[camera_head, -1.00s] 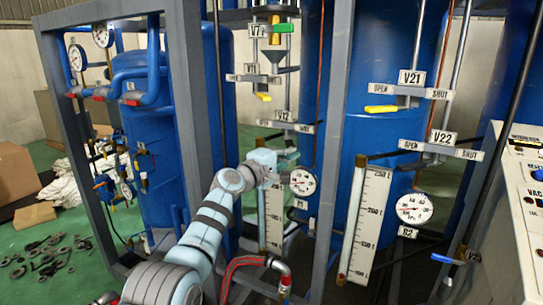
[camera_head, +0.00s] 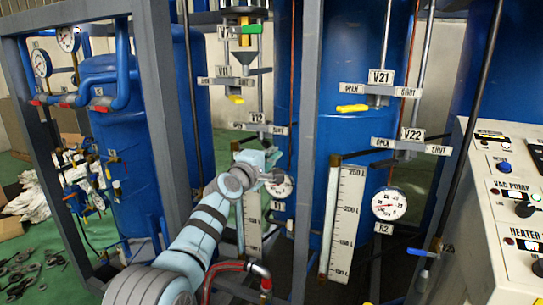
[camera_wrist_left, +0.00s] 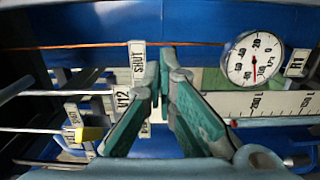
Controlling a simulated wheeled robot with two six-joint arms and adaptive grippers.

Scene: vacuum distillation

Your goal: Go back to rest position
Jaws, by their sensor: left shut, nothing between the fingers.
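My left arm reaches up from the bottom of the head view, and its gripper (camera_head: 276,166) is in front of the lower end of the V12 valve area. In the left wrist view the two green-grey fingers (camera_wrist_left: 165,60) converge at their tips, shut with nothing between them. The V12 plate (camera_head: 258,118) is just above the gripper in the head view, and the SHUT label (camera_wrist_left: 137,54) shows left of the fingertips in the wrist view. The R1 gauge (camera_wrist_left: 254,58) is to their right. My right gripper is not in view.
A grey frame post (camera_head: 308,150) stands right of the gripper. The R2 gauge (camera_head: 389,203) and a level scale (camera_head: 345,225) are farther right. A control panel (camera_head: 480,240) fills the right edge. Loose black parts (camera_head: 22,270) lie on the green floor at left.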

